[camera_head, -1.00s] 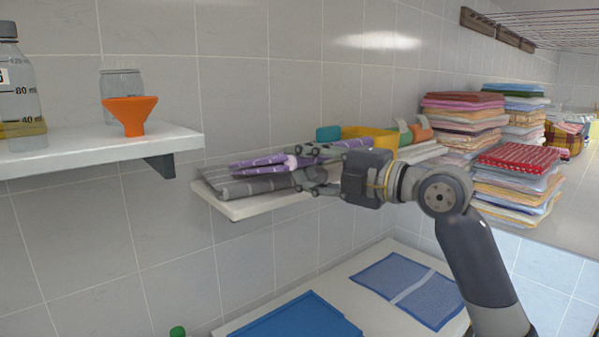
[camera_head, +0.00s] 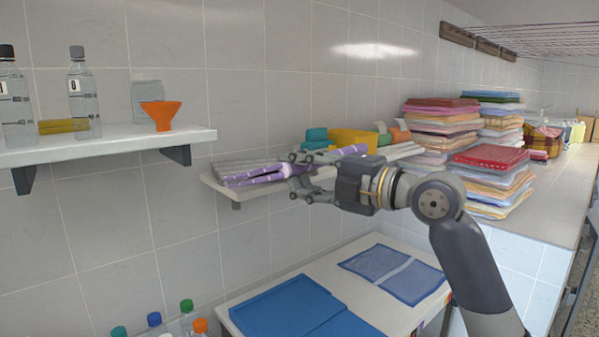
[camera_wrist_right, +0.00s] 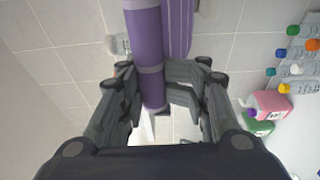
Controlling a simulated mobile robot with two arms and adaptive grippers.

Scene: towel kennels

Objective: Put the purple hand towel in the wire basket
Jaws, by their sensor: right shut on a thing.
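The purple hand towel (camera_head: 265,177), with pale stripes, is folded and held in my right gripper (camera_head: 297,172). In the head view it shows in front of the small wall shelf (camera_head: 255,190), sticking out left of the fingers. The right wrist view shows the purple towel (camera_wrist_right: 148,50) as a folded roll between the fingers of the right gripper (camera_wrist_right: 152,88), with tiled wall behind. A grey towel (camera_head: 232,168) lies on the shelf behind it. I cannot make out a wire basket in these frames. My left gripper is not in view.
Stacks of folded towels (camera_head: 440,122) stand on the counter at right, below a wire rack (camera_head: 530,25). An orange funnel (camera_head: 160,115) sits on the left shelf.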

